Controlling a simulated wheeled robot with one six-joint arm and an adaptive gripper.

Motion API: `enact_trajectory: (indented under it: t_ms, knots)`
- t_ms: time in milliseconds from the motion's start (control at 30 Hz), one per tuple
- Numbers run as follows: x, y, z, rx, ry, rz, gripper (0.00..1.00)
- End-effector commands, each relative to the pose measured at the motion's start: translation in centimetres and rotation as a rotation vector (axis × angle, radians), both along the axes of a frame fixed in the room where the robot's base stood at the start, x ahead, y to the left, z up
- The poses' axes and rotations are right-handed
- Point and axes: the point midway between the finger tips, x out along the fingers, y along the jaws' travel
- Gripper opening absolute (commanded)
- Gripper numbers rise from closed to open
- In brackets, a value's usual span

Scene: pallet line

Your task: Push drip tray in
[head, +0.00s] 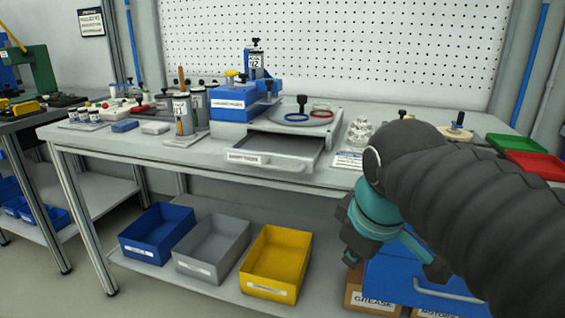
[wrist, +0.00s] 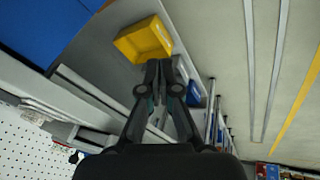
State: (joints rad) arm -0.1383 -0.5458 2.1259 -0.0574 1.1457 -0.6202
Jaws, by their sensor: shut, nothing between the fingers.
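The drip tray (head: 268,158) is a grey, shallow drawer with a dark inside and a labelled front. It sticks out toward the front edge of the workbench, from under a light grey unit (head: 333,128) in the head view. My gripper (wrist: 159,68) is shut and empty in the wrist view, its fingers pointing toward the lower shelf. I cannot identify the tray in the wrist view.
Blue (head: 157,233), grey (head: 212,249) and yellow (head: 276,263) bins stand on the lower shelf. A blue unit (head: 233,103) is left of the tray's housing. A glass-like object (head: 360,131) and a white card (head: 348,160) are at its right. Red (head: 537,163) and green trays lie farther right.

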Motion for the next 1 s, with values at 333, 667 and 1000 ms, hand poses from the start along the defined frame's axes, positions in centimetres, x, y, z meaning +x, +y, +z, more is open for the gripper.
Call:
enact_trajectory:
  t_ms: [333,667,1000]
  knots:
    - [6.1,5.5,10.4,-0.381,0.082,0.866,0.0]
    - [9.1,11.6,17.0,-0.662,0.154,1.612,0.0]
    - [9.5,13.9,18.7,-0.757,0.183,1.912,0.0]
